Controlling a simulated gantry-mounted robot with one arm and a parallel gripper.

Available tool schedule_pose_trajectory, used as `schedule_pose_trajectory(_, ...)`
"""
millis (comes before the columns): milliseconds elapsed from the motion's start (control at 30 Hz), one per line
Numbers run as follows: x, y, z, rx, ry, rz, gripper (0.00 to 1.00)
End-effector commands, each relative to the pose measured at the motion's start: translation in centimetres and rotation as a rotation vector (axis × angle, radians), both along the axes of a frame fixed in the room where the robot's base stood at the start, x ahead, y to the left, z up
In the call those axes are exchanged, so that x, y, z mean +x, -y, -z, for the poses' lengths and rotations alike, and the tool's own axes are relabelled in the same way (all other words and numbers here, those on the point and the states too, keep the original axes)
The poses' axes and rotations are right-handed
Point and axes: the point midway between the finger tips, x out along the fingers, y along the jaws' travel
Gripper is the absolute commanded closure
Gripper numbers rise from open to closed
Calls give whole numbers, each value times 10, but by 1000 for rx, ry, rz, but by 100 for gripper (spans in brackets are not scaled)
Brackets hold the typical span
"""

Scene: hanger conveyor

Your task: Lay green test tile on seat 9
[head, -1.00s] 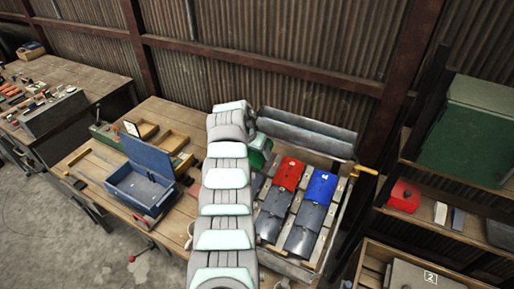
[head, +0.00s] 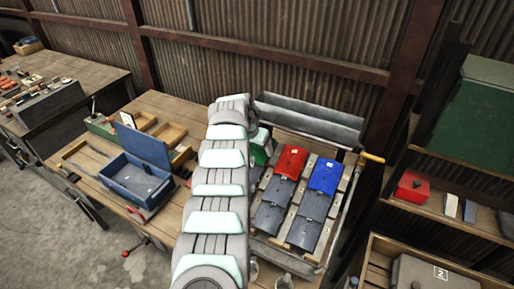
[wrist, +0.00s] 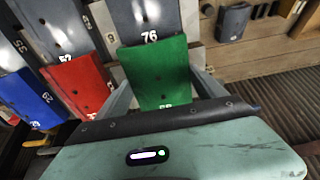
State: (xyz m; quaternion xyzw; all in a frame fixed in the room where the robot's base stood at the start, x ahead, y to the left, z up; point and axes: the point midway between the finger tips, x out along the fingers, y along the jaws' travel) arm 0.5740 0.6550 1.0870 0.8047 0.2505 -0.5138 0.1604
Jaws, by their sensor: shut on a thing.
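The green tile (wrist: 155,72) is between the two fingers of my gripper (wrist: 163,90) in the wrist view. The gripper is shut on it, with one finger along each side. Its far edge is by a grey tile (wrist: 145,18) marked 76; I cannot tell whether it is touching the rack. In the head view my arm hides the gripper, and a green patch (head: 262,147) shows just right of the arm. I cannot make out a number 9, so seat 9 is not identified.
A red tile (head: 291,161) and a blue tile (head: 325,175) lie above grey tiles on the slatted rack (head: 348,200). A metal trough (head: 310,119) runs behind it. An open blue toolbox (head: 140,178) stands on the bench to the left. Shelves with a green box (head: 480,110) stand at right.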

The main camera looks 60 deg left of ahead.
Motion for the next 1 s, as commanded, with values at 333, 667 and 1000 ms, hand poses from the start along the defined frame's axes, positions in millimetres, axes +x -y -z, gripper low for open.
schedule_pose_trajectory(333, 0, 0, 6, 1, 1, 1, 71)
schedule_pose_trajectory(667, 0, 1, 6, 0, 0, 1, 4)
schedule_pose_trajectory(1000, 0, 1, 6, 0, 0, 1, 0)
